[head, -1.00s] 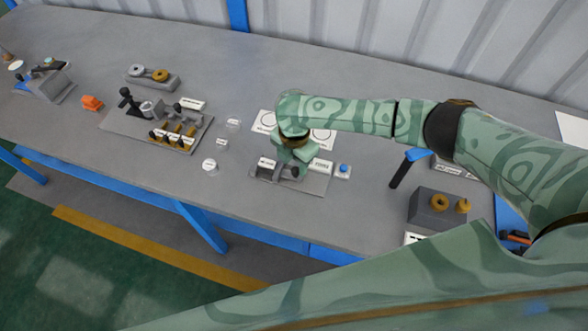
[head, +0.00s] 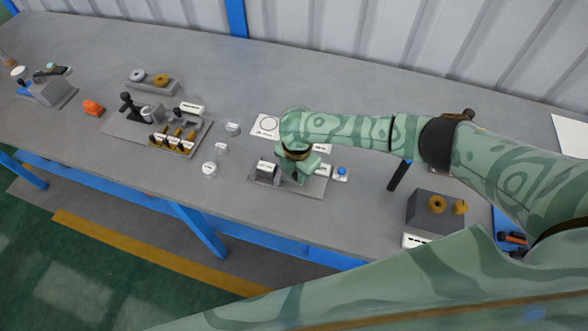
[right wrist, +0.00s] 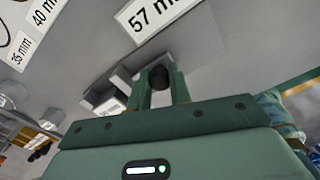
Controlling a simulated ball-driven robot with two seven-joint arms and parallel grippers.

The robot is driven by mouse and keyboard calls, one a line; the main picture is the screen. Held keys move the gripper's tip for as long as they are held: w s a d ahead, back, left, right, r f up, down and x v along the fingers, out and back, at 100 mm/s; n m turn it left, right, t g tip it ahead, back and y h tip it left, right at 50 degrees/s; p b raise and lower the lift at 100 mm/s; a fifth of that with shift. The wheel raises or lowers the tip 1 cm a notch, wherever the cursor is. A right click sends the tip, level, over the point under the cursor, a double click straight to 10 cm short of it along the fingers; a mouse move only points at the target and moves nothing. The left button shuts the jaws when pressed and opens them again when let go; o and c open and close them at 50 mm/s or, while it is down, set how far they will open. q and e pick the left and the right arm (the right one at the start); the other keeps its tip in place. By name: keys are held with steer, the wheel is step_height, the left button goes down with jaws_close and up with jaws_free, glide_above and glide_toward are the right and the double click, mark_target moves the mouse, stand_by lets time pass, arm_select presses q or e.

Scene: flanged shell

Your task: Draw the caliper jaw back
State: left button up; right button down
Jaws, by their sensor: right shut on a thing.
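The caliper is a grey plate (head: 289,187) with a grey block (head: 267,173) at its left end and a white label at its right side. My right gripper (head: 299,175) is over the plate, right of that block. In the right wrist view, my gripper's two green fingers (right wrist: 160,88) are shut on a dark round knob (right wrist: 158,75). The jaw below the knob is mostly hidden by the gripper. A white label reading 57 mm (right wrist: 152,14) shows beyond it. My left gripper is not in view.
A blue button (head: 342,170) on a white base stands right of the caliper. Small clear-white discs (head: 209,169) stand to its left, and a sheet with a printed circle (head: 266,126) lies behind. A grey block with brass rings (head: 434,209) is at the right. The table front is clear.

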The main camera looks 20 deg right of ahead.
steer(key=shift+s+d+r, duration=0.1)
steer(key=shift+s+d, duration=0.1)
steer(key=shift+d, duration=0.05)
steer(key=shift+f, duration=0.2)
steer(key=c, duration=1.3)
jaws_free()
steer(key=shift+d, duration=0.15)
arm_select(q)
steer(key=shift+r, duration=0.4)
arm_select(e)
steer(key=shift+r, duration=0.1)
steer(key=shift+r, duration=0.3)
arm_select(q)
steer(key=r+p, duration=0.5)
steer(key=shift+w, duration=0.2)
arm_select(e)
step_height(320, 180, up, 16)
steer(key=shift+f, duration=0.2)
